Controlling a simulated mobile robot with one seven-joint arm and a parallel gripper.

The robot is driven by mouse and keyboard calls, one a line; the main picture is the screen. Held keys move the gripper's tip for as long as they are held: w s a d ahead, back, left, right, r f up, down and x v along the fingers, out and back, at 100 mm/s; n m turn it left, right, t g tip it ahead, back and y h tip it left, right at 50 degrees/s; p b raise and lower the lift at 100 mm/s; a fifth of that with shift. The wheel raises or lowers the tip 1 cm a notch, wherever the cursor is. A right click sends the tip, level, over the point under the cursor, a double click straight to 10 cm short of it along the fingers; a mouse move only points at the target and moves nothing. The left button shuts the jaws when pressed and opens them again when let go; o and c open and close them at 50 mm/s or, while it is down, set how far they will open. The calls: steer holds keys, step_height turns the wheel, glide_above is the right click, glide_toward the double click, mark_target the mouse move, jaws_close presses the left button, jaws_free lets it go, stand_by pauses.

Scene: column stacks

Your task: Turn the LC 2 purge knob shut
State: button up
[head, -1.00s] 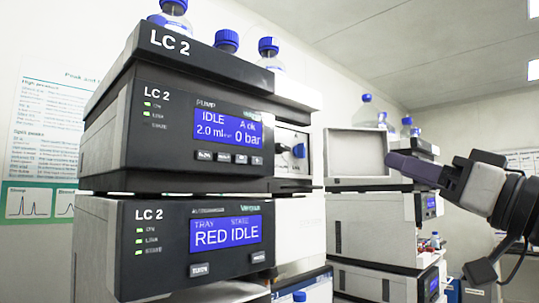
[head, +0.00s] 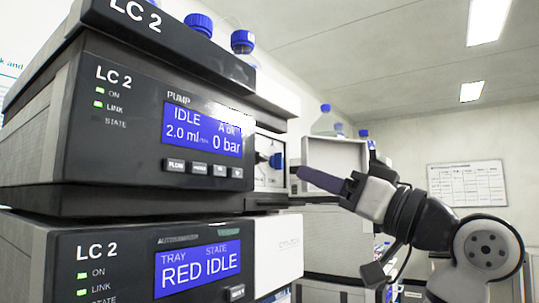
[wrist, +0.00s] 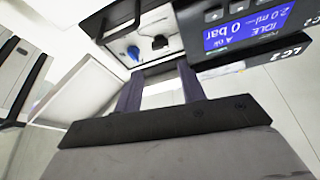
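The LC 2 pump module (head: 140,130) stands at the left in the head view, its display reading IDLE and 0 bar. Its blue purge knob (head: 276,160) sits on the pale recessed panel at the module's right end. In the wrist view the blue knob (wrist: 133,53) shows just beyond the fingertips, beside a small black fitting (wrist: 159,43). My gripper (head: 303,173) reaches in from the right, its dark fingers pointing at the panel, apart from the knob. In the wrist view the fingers of my gripper (wrist: 158,76) are spread with nothing between them.
The LC 2 autosampler (head: 140,262), showing RED IDLE, sits directly under the pump. Blue-capped bottles (head: 243,42) stand on top of the stack. Another instrument stack (head: 335,235) stands behind my gripper. Open space lies to the right of the LC 2 panel.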

mark_target(265, 159)
steer(key=p+x, duration=0.3)
steer(key=x, duration=0.7)
steer(key=shift+w+a+r+p, duration=0.1)
steer(key=shift+a+p, duration=0.1)
steer(key=shift+p, duration=0.2)
steer(key=c, duration=0.7)
